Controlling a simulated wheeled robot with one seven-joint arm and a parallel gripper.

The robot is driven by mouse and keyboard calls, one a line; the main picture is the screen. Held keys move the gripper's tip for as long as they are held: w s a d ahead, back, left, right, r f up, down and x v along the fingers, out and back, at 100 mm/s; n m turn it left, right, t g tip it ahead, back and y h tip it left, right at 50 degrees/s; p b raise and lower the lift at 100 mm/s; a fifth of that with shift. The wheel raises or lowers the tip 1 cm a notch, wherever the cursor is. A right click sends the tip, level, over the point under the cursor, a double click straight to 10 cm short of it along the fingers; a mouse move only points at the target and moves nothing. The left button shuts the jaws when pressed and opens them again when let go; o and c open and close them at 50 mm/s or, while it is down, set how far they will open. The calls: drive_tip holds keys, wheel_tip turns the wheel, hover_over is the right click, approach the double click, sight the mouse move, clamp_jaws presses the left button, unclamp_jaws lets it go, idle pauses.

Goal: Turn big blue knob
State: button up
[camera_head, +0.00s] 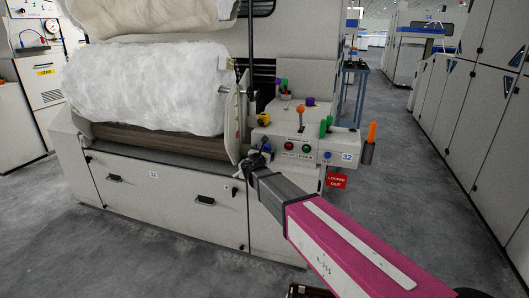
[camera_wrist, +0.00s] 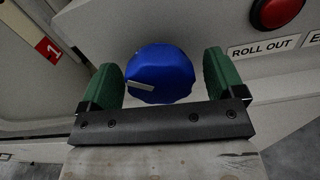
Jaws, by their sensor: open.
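The big blue knob (camera_wrist: 160,74) is in the middle of the wrist view, a round scalloped knob with a pale pointer stripe toward its lower left. My gripper (camera_wrist: 166,80) is open, with one green finger pad on each side of the knob. A narrow gap shows on the left and on the right, so the pads look apart from it.
A red button (camera_wrist: 276,10) above a "ROLL OUT" label is right of the knob. A red lockout tag (camera_head: 336,180) hangs below. A white fibre roll (camera_head: 150,88) is to the left.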

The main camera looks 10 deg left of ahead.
drive_tip(key=c, duration=0.9)
drive_tip(key=shift+m, duration=0.3)
drive_tip(key=m, duration=0.3)
drive_tip(key=shift+m, duration=2)
drive_tip(key=o, duration=0.9)
